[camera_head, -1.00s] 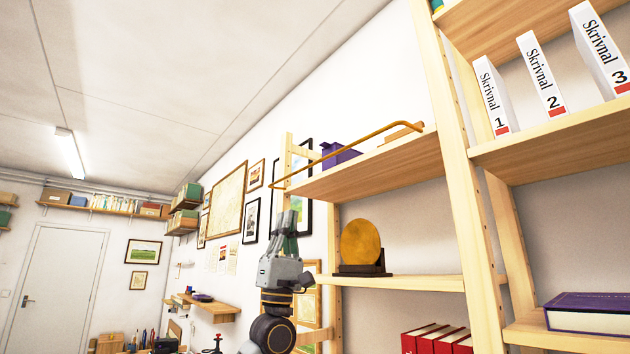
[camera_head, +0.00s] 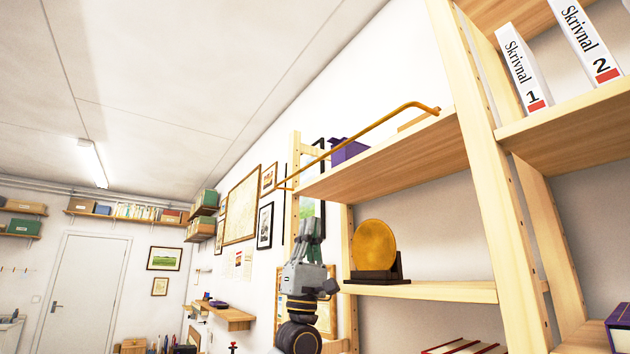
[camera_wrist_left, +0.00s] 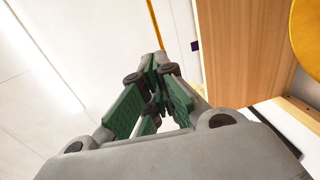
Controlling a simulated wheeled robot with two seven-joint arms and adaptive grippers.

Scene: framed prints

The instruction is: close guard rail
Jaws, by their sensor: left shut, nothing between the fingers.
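The guard rail (camera_head: 355,139) is a thin orange-yellow bar with bent ends. It runs along the upper shelf (camera_head: 385,160), standing above its front edge with a gap between. Its right end meets the shelf near the wooden upright; its left end bends near the left post. My left gripper (camera_head: 311,226) points upward below the rail's left part, apart from it, with its fingers together and empty. In the left wrist view the gripper (camera_wrist_left: 156,68) has green finger pads, and the rail (camera_wrist_left: 156,22) passes just beyond the fingertips. My right gripper does not show.
A purple box (camera_head: 347,151) stands on the upper shelf. A gold disc on a dark stand (camera_head: 376,246) sits on the shelf below, right of my gripper. Framed prints (camera_head: 241,206) hang on the wall behind. White binders (camera_head: 525,75) stand at upper right.

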